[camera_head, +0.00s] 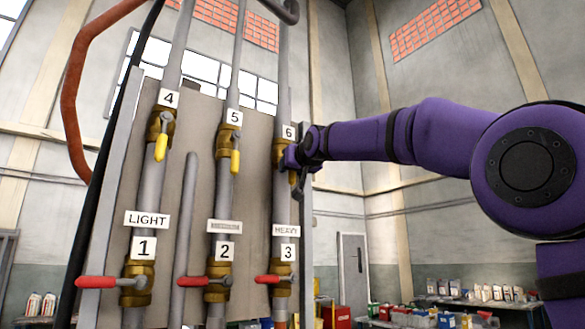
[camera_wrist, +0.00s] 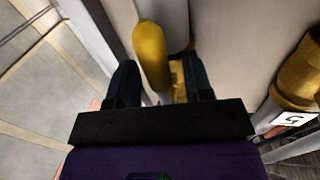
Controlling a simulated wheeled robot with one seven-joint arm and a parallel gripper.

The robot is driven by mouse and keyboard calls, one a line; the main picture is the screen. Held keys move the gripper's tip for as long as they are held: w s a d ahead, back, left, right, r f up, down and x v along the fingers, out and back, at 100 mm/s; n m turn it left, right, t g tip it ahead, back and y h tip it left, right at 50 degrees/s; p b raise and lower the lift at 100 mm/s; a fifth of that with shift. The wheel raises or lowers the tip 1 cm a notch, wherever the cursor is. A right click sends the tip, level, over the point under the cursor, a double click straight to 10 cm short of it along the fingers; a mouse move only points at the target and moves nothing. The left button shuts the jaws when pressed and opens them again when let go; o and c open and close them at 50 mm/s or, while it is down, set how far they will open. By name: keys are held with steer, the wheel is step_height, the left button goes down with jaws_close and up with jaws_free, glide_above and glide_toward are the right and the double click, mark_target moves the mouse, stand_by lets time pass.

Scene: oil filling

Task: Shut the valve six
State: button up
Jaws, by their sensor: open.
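Valve six, with a brass body (camera_head: 277,152) under the label 6 (camera_head: 288,131), is on the right pipe of the upper row. My gripper (camera_head: 290,160) is in front of it and hides most of its handle; a bit of yellow handle (camera_head: 292,178) shows below. In the wrist view the yellow handle (camera_wrist: 150,52) stands between the two dark fingers of my open gripper (camera_wrist: 162,84), nearer the left finger. There is a gap on the right side. Whether a finger touches the handle I cannot tell.
Valve five (camera_head: 235,160) and valve four (camera_head: 160,145) have yellow handles hanging down. Valves one (camera_head: 98,282), two (camera_head: 192,281) and three (camera_head: 268,279) below have red handles pointing left. Valve five's brass body (camera_wrist: 298,78) is at the wrist view's right. Open room lies right of the panel.

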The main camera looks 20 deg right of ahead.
jaws_close()
